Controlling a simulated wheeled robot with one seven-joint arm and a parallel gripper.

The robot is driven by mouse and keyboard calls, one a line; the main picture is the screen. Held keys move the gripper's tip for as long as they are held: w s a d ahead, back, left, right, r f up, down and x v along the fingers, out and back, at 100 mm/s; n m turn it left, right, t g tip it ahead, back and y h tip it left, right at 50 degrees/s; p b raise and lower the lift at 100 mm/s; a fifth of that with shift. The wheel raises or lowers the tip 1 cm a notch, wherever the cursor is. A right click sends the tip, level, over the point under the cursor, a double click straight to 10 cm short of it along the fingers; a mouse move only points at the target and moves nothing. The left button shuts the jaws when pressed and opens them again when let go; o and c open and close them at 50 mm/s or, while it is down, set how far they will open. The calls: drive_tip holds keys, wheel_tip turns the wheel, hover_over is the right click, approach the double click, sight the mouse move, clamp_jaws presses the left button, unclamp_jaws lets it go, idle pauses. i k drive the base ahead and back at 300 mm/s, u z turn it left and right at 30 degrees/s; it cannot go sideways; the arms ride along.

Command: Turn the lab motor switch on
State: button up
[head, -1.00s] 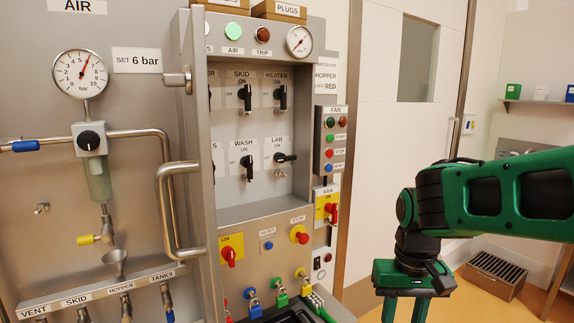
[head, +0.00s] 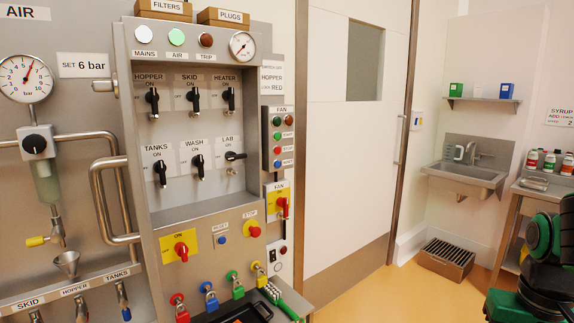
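The lab motor switch (head: 235,156) is a black rotary handle under a LAB label, at the right end of the lower row in the recessed panel. My gripper (head: 515,307) shows only as a green body at the bottom right corner, far from the panel. Its fingers are out of the frame, so its opening is hidden.
The HOPPER (head: 152,102), SKID, HEATER, TANKS and WASH (head: 197,166) switches surround the lab switch. A metal door handle (head: 112,200) juts out left of the panel. Coloured padlocks (head: 209,296) hang below. Floor (head: 385,296) is free to the right; a grated box (head: 445,258) stands there.

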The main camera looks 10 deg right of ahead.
sight(231, 156)
drive_tip(key=z, duration=0.55)
drive_tip(key=k, duration=0.7)
drive_tip(key=z, duration=0.75)
drive_tip(key=i, duration=0.65)
drive_tip(key=u, duration=0.45)
drive_tip(key=i, duration=1.05)
drive_tip(key=u, duration=1.1)
drive_tip(key=i, duration=0.5)
drive_tip(key=u, duration=0.3)
